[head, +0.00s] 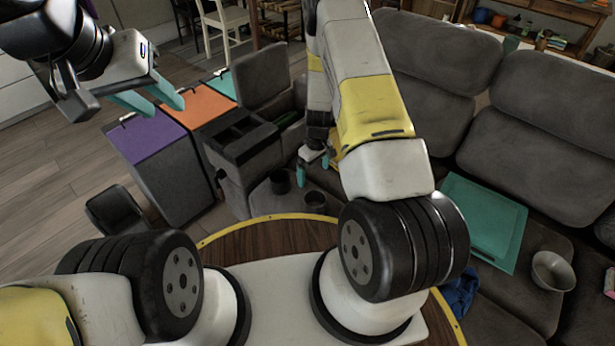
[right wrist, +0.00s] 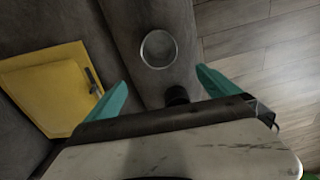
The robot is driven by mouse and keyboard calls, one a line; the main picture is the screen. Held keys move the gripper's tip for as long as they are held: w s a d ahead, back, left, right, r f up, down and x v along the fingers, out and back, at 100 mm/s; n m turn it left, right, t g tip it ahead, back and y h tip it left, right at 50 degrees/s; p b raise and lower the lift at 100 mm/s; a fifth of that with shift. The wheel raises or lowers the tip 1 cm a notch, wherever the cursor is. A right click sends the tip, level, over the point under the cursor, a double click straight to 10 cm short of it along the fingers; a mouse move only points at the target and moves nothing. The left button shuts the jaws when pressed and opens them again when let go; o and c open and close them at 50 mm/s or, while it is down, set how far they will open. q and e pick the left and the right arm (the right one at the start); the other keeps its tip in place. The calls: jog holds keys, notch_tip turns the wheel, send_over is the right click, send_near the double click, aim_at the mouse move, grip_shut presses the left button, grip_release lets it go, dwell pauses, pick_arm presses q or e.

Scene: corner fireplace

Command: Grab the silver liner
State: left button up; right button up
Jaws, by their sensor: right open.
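A round thing with a thin silver rim (right wrist: 158,49), which looks like the silver liner, shows in the right wrist view on a grey cushioned surface. I cannot clearly tell it from the dark round cup holders in the head view. My right gripper (head: 313,166) is over the grey seat by those cup holders. In the right wrist view its teal fingers (right wrist: 166,92) are apart with nothing between them; the silver rim lies beyond the fingertips, not touched. My left gripper (head: 168,104) is at the upper left, its teal fingers apart and empty.
A teal tray (head: 484,222) and a grey bowl (head: 553,271) rest on the sofa. A yellow panel (right wrist: 48,85) lies left in the right wrist view.

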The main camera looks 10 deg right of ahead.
aim_at(315, 197)
jog(key=shift+n, duration=0.4)
jog(key=f, duration=0.9)
jog(key=s+f, duration=0.1)
jog(key=f, duration=0.3)
jog(key=shift+s+d+f, duration=0.1)
jog(key=shift+d+f, duration=0.1)
jog(key=c, duration=1.9)
jog(key=shift+c, duration=0.2)
jog(key=shift+r, duration=0.1)
